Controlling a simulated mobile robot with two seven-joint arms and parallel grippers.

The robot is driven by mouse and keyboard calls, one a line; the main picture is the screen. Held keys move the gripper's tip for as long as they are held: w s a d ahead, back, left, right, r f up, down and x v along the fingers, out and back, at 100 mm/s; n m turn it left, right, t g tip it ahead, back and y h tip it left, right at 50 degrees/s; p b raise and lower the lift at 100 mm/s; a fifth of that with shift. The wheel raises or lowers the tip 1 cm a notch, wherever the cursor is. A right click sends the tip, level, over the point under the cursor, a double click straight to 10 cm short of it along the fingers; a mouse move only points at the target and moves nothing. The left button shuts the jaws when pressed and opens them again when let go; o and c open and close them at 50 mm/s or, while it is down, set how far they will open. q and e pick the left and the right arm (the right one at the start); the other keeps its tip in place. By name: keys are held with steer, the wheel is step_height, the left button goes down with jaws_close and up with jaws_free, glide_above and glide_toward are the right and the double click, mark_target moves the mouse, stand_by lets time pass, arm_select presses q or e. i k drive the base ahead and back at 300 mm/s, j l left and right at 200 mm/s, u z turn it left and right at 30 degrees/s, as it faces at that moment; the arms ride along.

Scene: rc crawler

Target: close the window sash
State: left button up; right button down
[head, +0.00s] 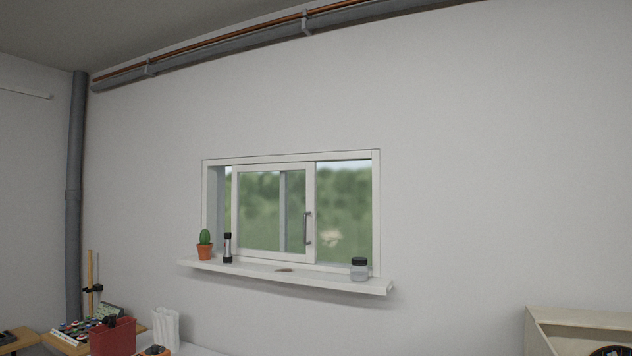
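The window sash (272,213) is a white-framed sliding pane in the head view, set in a white window frame (376,215) on the far wall. It stands left of the middle of the opening, with a narrow gap at its left and a wider stretch of greenery showing at its right. A dark upright handle (308,229) is on its right stile. I cannot tell from here which stretch is glazed. Neither of my grippers is in view.
On the white sill (300,280) stand a potted cactus (204,245), a dark flashlight (227,248), a small brown item (284,269) and a lidded jar (359,269). Below are a red bin (112,338), a white rack (166,327) and a pale wooden box (575,318).

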mark_target(309, 216)
steer(key=i+j+z, duration=0.15)
steer(key=i+j, duration=0.6)
